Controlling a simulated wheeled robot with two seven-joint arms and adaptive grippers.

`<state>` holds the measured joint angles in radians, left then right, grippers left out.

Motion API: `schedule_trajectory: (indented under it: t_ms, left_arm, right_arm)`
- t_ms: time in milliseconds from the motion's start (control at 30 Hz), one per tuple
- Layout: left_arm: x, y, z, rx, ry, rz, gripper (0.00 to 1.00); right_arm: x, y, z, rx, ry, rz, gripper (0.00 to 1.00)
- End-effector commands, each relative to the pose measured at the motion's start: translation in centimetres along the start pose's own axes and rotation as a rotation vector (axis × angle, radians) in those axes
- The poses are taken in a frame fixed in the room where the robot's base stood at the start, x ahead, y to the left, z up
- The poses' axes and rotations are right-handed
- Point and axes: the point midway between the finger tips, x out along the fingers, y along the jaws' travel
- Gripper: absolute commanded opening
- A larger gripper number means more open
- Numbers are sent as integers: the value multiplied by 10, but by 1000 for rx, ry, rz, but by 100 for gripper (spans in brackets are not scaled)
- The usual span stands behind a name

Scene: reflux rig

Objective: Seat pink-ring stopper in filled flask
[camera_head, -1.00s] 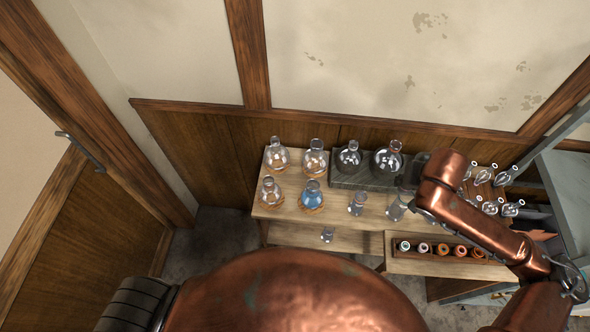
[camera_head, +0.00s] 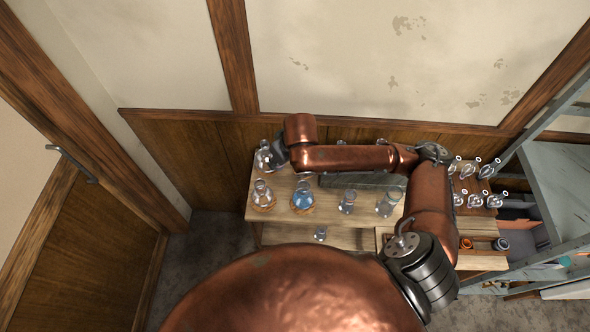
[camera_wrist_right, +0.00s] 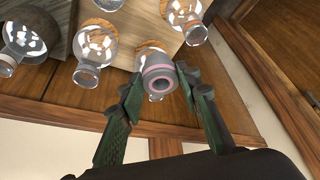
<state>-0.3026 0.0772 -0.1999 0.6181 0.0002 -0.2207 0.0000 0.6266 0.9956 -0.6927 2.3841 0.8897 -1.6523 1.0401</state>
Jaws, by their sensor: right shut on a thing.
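The pink-ring stopper (camera_wrist_right: 158,77) is grey with a pink band and shows end-on in the right wrist view. My right gripper (camera_wrist_right: 158,88) is shut on it; in the head view this gripper (camera_head: 274,158) is at the back left of the table. Behind the stopper, in the wrist view, is a clear round flask (camera_wrist_right: 143,60), partly covered; I cannot tell whether they touch. The filled flask (camera_head: 303,198) holds blue liquid and stands upright in the front row, open at the neck, to the right of and nearer than the gripper. My left gripper is not in view.
A clear flask (camera_head: 263,197) stands left of the blue one, and two glass vessels (camera_head: 347,202) (camera_head: 388,204) stand to its right. My right arm crosses over the back row and partly hides the dark stand (camera_head: 365,181) and stopper rack. Small glassware (camera_head: 475,200) sits at right.

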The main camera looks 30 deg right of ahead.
Motion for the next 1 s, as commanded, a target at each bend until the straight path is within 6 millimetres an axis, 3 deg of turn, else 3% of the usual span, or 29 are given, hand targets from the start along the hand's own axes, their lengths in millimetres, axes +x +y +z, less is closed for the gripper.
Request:
schedule_trajectory:
  t_ms: [33, 200, 500, 700, 1000]
  left_arm:
    - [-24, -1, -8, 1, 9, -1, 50]
    - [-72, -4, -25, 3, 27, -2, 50]
    - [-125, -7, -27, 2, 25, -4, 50]
    - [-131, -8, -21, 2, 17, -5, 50]
    - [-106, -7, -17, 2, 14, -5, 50]
  right_arm:
    - [-8, 6, 6, -61, -8, -25, 14]
    - [-4, 19, 29, -335, -8, -142, 14]
    - [-1, 41, 69, -687, -2, -287, 14]
    - [3, 47, 82, -766, 0, -318, 14]
    - [22, 48, 90, -773, 1, -320, 14]
